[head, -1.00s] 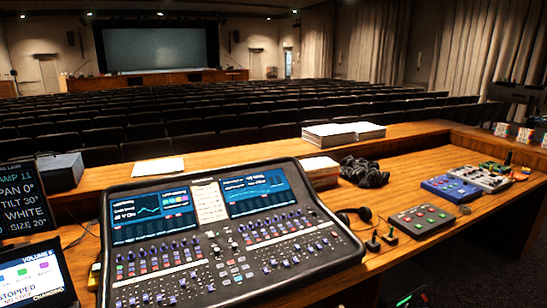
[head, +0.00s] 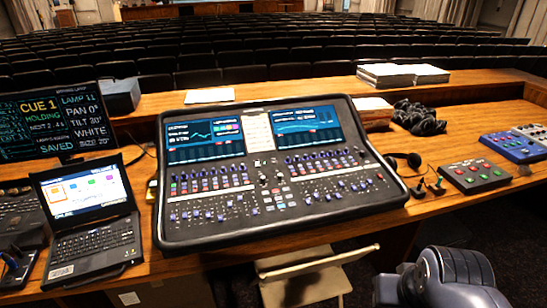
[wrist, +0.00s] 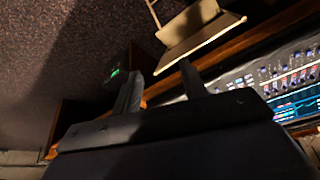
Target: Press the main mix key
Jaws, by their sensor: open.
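The mixing console (head: 285,213) lies in the middle of the wooden desk in the head view, with two lit screens and rows of faders, knobs and small keys. I cannot tell which small key is the main mix key. My gripper (wrist: 160,69) shows in the wrist view with its two fingers apart and nothing between them. Part of the console (wrist: 290,80) shows at the right of that view, apart from the fingers. The gripper is out of the head view; only a part of my arm shows at the bottom right.
A folding chair (head: 318,260) stands before the desk, below the console. A laptop (head: 95,245) and a monitor (head: 45,127) are at left. Headphones (head: 412,160), a button box (head: 468,176) and a blue box (head: 514,147) are at right. Paper stacks (head: 376,122) stand behind.

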